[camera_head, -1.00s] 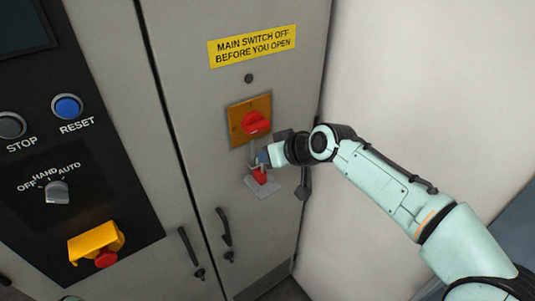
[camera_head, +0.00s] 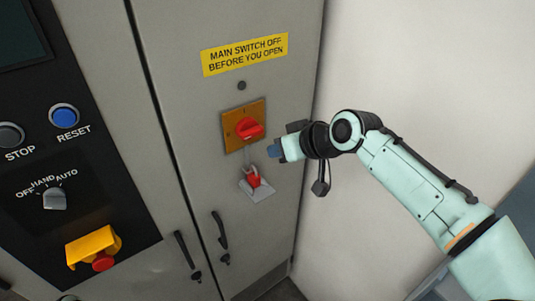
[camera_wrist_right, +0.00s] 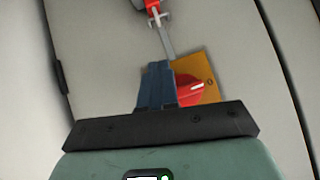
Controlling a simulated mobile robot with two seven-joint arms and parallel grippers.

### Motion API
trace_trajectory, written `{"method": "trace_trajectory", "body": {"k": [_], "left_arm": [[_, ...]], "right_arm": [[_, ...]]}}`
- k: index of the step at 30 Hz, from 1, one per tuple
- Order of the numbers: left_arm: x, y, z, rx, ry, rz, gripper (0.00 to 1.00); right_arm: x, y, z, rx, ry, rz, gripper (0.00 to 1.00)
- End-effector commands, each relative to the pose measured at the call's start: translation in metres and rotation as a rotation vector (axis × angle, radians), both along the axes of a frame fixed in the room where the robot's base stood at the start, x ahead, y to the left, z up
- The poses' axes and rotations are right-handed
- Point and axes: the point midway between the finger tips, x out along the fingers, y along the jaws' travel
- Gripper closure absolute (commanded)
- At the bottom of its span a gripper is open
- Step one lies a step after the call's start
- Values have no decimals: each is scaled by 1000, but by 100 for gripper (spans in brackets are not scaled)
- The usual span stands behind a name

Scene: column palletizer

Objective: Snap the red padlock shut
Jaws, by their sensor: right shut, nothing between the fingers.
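The red padlock (camera_head: 254,182) hangs below the red rotary switch (camera_head: 249,128), in front of a small grey plate (camera_head: 260,193). Its shackle runs up towards a grey strip under the switch; I cannot tell whether the shackle is fully closed. In the right wrist view the padlock (camera_wrist_right: 152,6) shows only in part at the top edge, with the grey strip (camera_wrist_right: 165,38) leading to it. My right gripper (camera_head: 274,151) is shut and empty, to the right of the strip and apart from the padlock. My left gripper is not in view.
The switch sits on an orange plate (camera_head: 231,132) on the grey cabinet door, under a yellow warning sign (camera_head: 245,54). Black door handles (camera_head: 221,229) are below left. A control panel with a blue button (camera_head: 64,116) is at left. Free space lies right of the cabinet.

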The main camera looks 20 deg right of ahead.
Motion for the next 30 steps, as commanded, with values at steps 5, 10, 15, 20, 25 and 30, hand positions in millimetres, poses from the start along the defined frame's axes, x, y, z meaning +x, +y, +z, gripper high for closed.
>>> {"method": "trace_trajectory", "body": {"k": [5,10,15,20,25,30], "left_arm": [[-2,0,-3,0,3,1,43],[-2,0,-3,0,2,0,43],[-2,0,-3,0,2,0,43],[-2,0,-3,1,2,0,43],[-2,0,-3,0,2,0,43],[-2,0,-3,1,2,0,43]], "right_arm": [[-21,-12,20,2,-2,-1,100],[-30,-17,28,1,-1,-1,100],[-32,-18,30,2,0,0,100],[-31,-17,30,2,0,0,100],[-31,-17,29,2,0,0,100],[-31,-17,29,1,-1,1,100]]}}
